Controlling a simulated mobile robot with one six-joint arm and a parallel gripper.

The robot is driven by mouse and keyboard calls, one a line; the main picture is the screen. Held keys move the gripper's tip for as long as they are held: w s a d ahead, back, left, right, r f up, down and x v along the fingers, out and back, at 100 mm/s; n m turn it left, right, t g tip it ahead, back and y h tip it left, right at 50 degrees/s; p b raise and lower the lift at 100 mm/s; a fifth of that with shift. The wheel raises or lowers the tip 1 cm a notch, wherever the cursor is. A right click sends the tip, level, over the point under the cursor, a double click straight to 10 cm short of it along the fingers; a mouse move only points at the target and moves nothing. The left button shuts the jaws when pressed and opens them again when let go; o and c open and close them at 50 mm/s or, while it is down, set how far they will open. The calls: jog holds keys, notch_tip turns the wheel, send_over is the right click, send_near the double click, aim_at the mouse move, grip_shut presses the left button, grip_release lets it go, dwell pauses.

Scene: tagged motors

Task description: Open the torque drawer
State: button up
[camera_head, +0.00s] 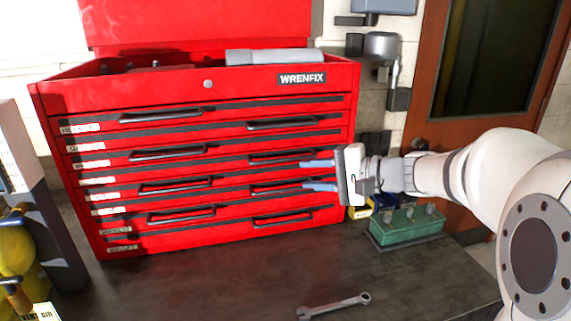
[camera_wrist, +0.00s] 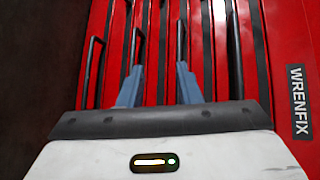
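The red tool chest (camera_head: 215,90) stands on the dark bench with its lid raised. Its drawers all look shut, and white labels (camera_head: 103,196) run down the left side; most are too small to read, so I cannot tell which drawer is torque. Dark bar handles sit in left and right columns. My gripper (camera_head: 303,175) is open and empty before the right column, its blue fingers level with the second handle (camera_head: 282,158) and third handle (camera_head: 282,188) from the top. In the wrist view, my gripper (camera_wrist: 158,68) points at the drawer fronts; contact is unclear.
A wrench (camera_head: 333,306) lies on the bench (camera_head: 250,275) in front. A green block with pegs (camera_head: 405,226) stands right of the chest. A grey holder (camera_head: 55,225) and yellow object (camera_head: 14,260) are at left. The bench before the chest is mostly clear.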

aim_at(288, 160)
jog(key=shift+m+t+y, duration=0.3)
jog(key=shift+t+y, duration=0.2)
jog(key=shift+t, duration=0.2)
jog(key=w+a, duration=0.5)
jog(key=a, duration=0.1)
jog(key=shift+w+r+p, duration=0.15)
jog(key=shift+w+p, duration=0.25)
jog(key=shift+c, duration=0.3)
grip_shut()
